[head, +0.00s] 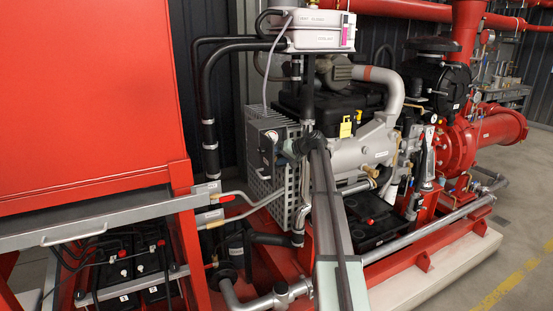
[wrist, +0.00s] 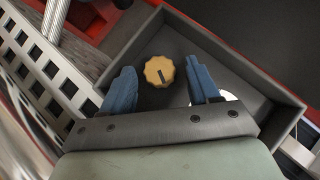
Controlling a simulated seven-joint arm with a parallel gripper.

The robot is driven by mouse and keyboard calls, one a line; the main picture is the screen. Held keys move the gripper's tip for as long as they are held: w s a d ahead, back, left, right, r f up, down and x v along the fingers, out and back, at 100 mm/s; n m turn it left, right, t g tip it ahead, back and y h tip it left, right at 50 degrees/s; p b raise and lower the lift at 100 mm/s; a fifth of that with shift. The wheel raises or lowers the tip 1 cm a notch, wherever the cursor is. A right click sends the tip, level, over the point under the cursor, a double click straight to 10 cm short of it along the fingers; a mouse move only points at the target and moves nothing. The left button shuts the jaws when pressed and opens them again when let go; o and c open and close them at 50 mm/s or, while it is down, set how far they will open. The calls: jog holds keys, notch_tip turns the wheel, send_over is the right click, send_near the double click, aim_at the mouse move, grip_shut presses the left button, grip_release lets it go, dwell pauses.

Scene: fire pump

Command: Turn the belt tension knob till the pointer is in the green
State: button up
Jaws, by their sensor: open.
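In the wrist view a yellow scalloped knob (wrist: 159,71) with a dark line on its face sits inside a shallow grey box (wrist: 180,35). My gripper (wrist: 161,67) is open, with one blue finger on each side of the knob. Gaps show between the knob and both fingers, and nothing is held. A white disc (wrist: 228,97) lies mostly hidden behind the right finger. No pointer or green band can be made out on it. In the head view my arm reaches up to the perforated grey guard; the knob cannot be made out there.
The perforated grey guard (wrist: 45,75) stands close on the left in the wrist view; it also shows in the head view (head: 285,165). The box walls surround the fingers. A red cabinet (head: 90,100) and the engine (head: 365,150) flank my arm.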

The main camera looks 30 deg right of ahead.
jog(key=v, duration=1.3)
jog(key=shift+s+d+r, duration=0.2)
jog(key=shift+s+d, duration=0.05)
jog(key=shift+s, duration=0.05)
jog(key=s+a+f+n+t+h, duration=0.25)
jog(key=s+a+t+h, duration=0.2)
jog(key=a, duration=0.25)
jog(key=d+x, duration=0.2)
jog(key=x, duration=1.2)
jog(key=shift+a+f+g+h, duration=0.35)
jog(key=shift+f+h, duration=0.1)
jog(key=shift+w+m, duration=0.15)
jog(key=shift+m, duration=0.1)
